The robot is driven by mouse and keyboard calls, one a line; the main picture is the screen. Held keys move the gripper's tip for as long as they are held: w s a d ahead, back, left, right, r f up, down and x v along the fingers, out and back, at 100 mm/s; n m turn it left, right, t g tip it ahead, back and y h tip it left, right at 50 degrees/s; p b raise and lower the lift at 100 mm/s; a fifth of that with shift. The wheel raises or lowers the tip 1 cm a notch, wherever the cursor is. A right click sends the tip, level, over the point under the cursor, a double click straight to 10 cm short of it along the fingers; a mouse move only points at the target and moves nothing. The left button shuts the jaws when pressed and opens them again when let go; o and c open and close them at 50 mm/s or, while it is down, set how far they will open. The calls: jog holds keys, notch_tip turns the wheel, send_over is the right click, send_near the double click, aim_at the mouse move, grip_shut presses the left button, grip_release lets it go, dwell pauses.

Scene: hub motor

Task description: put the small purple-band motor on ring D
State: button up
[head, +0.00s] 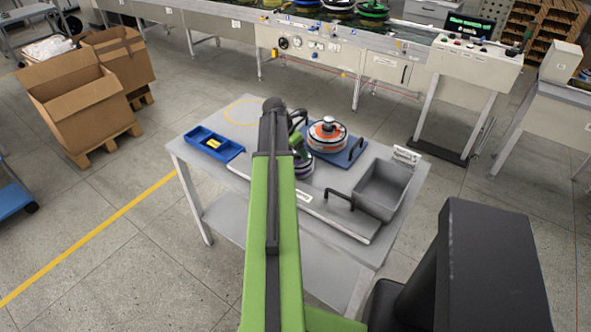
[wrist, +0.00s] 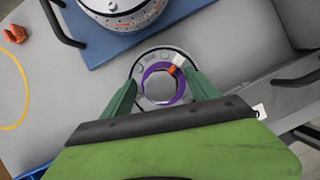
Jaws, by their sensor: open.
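The small purple-band motor (wrist: 147,88) stands on the grey table, seen from above in the wrist view. It has a purple ring and a white and orange mark on top. In the head view the motor (head: 303,172) is partly hidden by my arm. My gripper (wrist: 160,90) is open, with one green finger on each side of the motor; I cannot tell whether they touch it. In the head view my gripper (head: 299,150) is mostly behind my arm. A yellow ring (head: 229,113) is marked on the table's far left; its letter is not readable.
The table around the yellow ring looks mostly clear.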

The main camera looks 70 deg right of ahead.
jog(key=shift+r, duration=0.1)
grip_shut()
dwell(0.3)
jog(key=shift+r, duration=0.15)
notch_tip(320, 180, up, 4)
jog(key=p, duration=0.4)
jog(key=shift+r+p, duration=0.15)
jog(key=shift+p, duration=0.25)
jog(key=s+a+r+p, duration=0.6)
jog(key=s, duration=0.4)
jog(key=shift+r, duration=0.2)
